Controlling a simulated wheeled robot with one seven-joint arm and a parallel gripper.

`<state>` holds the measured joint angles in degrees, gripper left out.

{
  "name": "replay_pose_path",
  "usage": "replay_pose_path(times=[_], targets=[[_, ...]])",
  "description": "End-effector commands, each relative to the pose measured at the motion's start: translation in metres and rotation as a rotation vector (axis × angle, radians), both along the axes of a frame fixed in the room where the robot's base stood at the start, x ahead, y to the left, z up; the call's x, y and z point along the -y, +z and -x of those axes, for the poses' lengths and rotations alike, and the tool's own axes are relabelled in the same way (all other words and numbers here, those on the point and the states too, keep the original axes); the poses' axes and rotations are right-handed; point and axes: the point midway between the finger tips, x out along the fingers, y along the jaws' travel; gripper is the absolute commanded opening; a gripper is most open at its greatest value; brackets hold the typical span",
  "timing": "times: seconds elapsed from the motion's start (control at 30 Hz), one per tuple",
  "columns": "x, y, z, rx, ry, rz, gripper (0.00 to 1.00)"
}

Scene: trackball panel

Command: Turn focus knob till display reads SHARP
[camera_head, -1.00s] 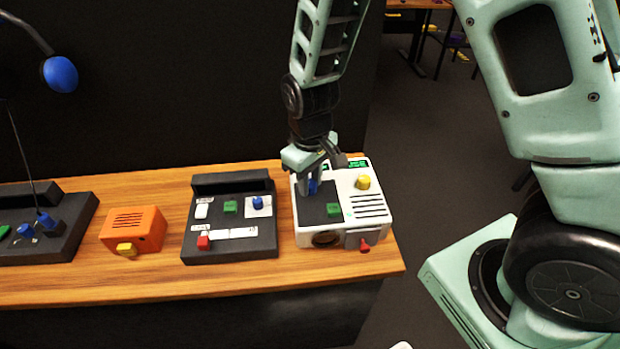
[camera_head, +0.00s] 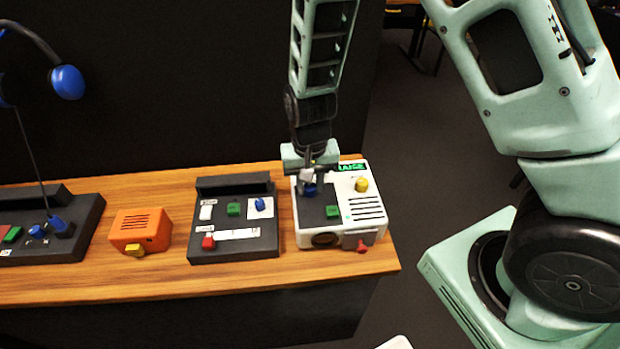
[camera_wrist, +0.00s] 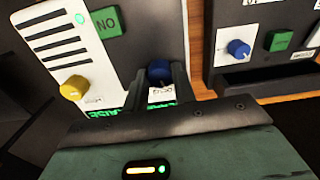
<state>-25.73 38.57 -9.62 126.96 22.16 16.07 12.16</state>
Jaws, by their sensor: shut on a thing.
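The white device (camera_head: 374,228) stands at the right end of the wooden table. A blue knob (camera_wrist: 159,71) sits on its dark panel; it also shows in the head view (camera_head: 310,189). My gripper (camera_wrist: 161,82) points down at this knob, with its two fingers closed on the knob's sides. A small display (camera_head: 351,167) at the device's back edge shows green letters that look like RAISE. It also shows in the wrist view (camera_wrist: 103,105), partly covered by my gripper. A label beside the knob is too small to read surely.
The white device also has a yellow knob (camera_head: 361,185), a green button (camera_head: 332,211) and a red knob (camera_head: 361,246). A dark panel (camera_head: 236,252) with a blue knob and buttons stands to its left, then an orange box (camera_head: 141,230). Bare wood lies along the front.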

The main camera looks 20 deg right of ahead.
Motion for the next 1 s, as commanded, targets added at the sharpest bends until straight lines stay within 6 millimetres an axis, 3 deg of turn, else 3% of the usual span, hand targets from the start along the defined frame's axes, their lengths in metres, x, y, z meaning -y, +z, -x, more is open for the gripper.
replay_pose_path(times=[0.3, 0.83, 0.87, 0.9, 0.93, 1.0], targets=[[0.0002, 0.0014, -0.0017, 0.004, -0.127, -0.001, 0.04], [0.0003, 0.0011, -0.0023, 0.006, -0.153, 0.000, 0.04], [0.0003, 0.0011, -0.0023, 0.006, -0.153, 0.000, 0.29], [0.0003, 0.0011, -0.0023, 0.005, -0.153, 0.000, 0.40], [0.0003, 0.0010, -0.0022, 0.005, -0.153, 0.000, 0.48], [0.0003, 0.0009, -0.0018, 0.004, -0.152, -0.001, 0.48]])
